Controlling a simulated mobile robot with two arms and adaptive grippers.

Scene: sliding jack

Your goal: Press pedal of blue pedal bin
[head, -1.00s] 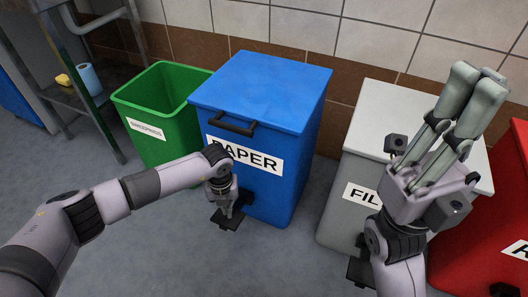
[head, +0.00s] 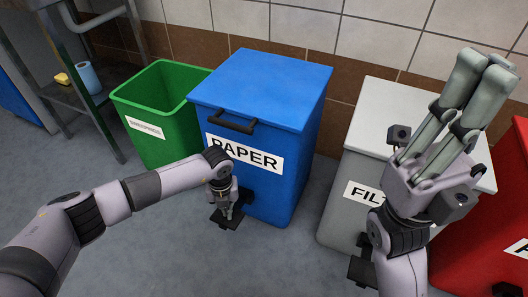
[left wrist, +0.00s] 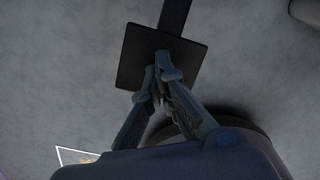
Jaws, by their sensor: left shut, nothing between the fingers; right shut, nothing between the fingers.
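The blue pedal bin (head: 262,88) stands in the middle of the head view with its lid closed, a dark handle on the front and a "PAPER" label. Its black pedal (head: 226,222) sticks out low at the front. My left gripper (head: 229,213) is shut and empty, pointing down over the pedal. In the left wrist view, the fingertips (left wrist: 161,62) overlap the square pedal plate (left wrist: 135,60); whether they touch it I cannot tell. My right gripper (head: 495,62) is shut and empty, raised in front of the grey bin.
A green open bin (head: 150,105) stands left of the blue bin. A grey bin (head: 370,130) and a red bin (head: 508,220) stand to the right. A metal shelf (head: 95,100) with a blue roll is at the far left. Grey floor lies clear in front.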

